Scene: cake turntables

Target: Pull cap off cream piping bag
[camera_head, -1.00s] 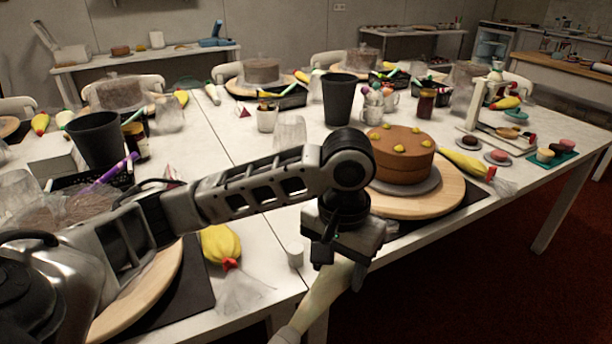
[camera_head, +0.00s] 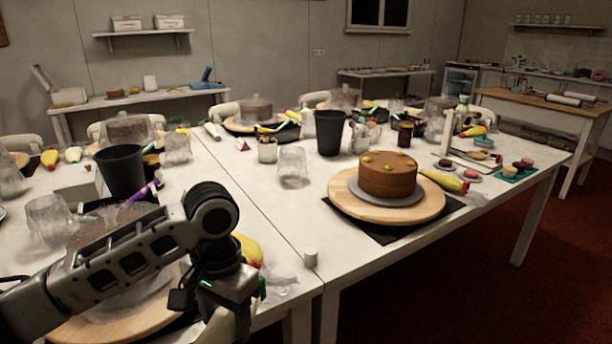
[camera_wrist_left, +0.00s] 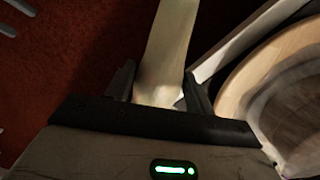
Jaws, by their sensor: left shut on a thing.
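My left gripper (camera_head: 226,306) is shut on a pale cream piping bag (camera_head: 232,327) at the table's front edge. Its fingers are mostly hidden in the head view. In the left wrist view the cream piping bag (camera_wrist_left: 172,45) runs up between the two fingers of the left gripper (camera_wrist_left: 160,88), with dark red floor behind it. No cap shows on the visible part of the bag; its lower end is out of the head view. A small white cylinder (camera_head: 311,257), perhaps a cap, stands on the table near the front edge. My right gripper is not in view.
A yellow piping bag (camera_head: 248,248) lies partly behind my left gripper. A brown cake (camera_head: 388,176) stands on a wooden turntable (camera_head: 350,204) to the right. Black cups (camera_head: 120,172) and clear glasses (camera_head: 293,167) stand farther back. Bare tabletop lies around the white cylinder.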

